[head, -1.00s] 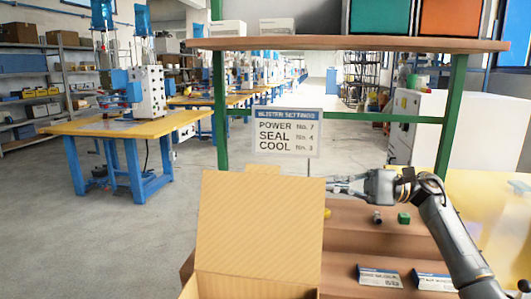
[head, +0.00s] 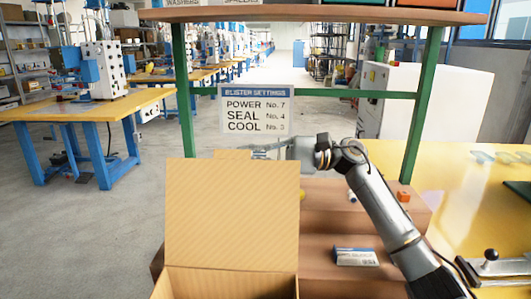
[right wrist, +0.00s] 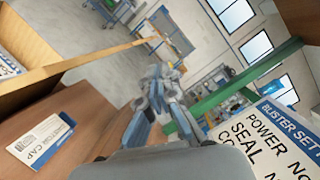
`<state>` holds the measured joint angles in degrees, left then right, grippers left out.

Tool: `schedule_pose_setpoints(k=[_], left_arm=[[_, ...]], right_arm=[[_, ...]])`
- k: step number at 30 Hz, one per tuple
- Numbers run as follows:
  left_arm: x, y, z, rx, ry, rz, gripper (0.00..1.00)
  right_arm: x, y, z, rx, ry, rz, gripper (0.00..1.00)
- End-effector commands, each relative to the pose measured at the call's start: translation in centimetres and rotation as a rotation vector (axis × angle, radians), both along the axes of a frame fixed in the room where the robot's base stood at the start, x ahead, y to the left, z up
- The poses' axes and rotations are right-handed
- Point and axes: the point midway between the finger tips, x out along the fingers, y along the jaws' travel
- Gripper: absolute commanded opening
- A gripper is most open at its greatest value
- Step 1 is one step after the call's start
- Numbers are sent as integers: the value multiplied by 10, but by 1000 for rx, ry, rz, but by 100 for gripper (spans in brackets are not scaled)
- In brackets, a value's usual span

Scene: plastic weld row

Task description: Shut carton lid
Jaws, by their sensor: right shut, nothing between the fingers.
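The carton is open in the head view. Its plain cardboard lid (head: 232,215) stands upright at the back, and the top of the open box body (head: 225,283) shows at the bottom edge. My right gripper (head: 258,151) is shut and empty, at the top edge of the lid and behind it. A small tab of cardboard shows beside its fingers. In the right wrist view the shut fingers (right wrist: 155,85) point away, and the lid (right wrist: 105,58) shows nearly edge-on at upper left. I cannot tell whether the fingers touch the lid. My left gripper is out of view.
A sign with blister settings (head: 256,110) hangs just behind my right gripper. Green posts (head: 422,105) carry a shelf above. Brown steps right of the carton hold a labelled box (head: 356,257) and small parts. A yellow table (head: 455,200) lies at right.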

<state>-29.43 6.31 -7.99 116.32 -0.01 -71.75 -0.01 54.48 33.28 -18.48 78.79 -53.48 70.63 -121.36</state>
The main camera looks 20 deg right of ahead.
Motion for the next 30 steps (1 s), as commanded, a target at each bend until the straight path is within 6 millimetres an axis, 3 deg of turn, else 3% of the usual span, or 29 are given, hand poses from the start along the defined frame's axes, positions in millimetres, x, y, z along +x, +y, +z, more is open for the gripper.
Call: schedule_pose_setpoints(k=[7, 24, 30], left_arm=[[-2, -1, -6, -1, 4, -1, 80], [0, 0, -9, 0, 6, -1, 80], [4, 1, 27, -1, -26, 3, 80]], right_arm=[[-17, 6, 8, 0, 1, 0, 0], [-21, 8, 9, -4, -9, 0, 0], [-28, 11, 12, -20, -52, 1, 0]])
